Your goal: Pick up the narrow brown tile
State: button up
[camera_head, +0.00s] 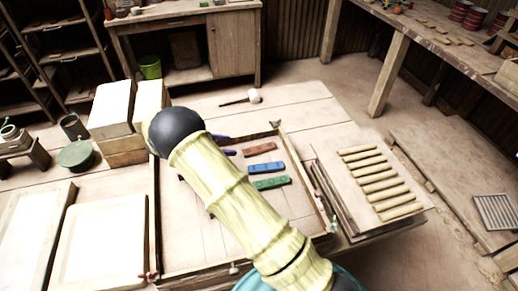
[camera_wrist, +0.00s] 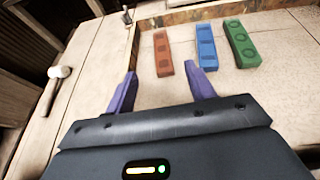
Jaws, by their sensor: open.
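The narrow brown tile (camera_head: 259,149), reddish with round marks, lies flat in a shallow wooden tray (camera_head: 155,215). It also shows in the wrist view (camera_wrist: 163,54), just beyond my fingertips and roughly in line with the gap between them. My gripper (camera_wrist: 160,70) is open with two purple fingers apart and nothing between them. In the head view my gripper (camera_head: 228,146) is left of the brown tile, mostly hidden behind my arm. A blue tile (camera_head: 266,168) and a green tile (camera_head: 271,183) lie beside the brown one in a row, with small gaps.
A mallet (camera_head: 254,96) lies on the table beyond the tray. A board with several tan strips (camera_head: 377,178) stands to the right. Pale blocks (camera_head: 112,104) stand to the left, near the tray. The tray's raised rim surrounds the tiles.

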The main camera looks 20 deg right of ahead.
jog(key=p, duration=0.1)
send_near(264, 147)
jog(key=x, duration=0.3)
jog(key=shift+w, duration=0.1)
jog(key=p+x, duration=0.1)
jog(key=x, duration=0.4)
jog(key=shift+d, duration=0.1)
jog(key=shift+c, duration=0.4)
jog(key=c, duration=1)
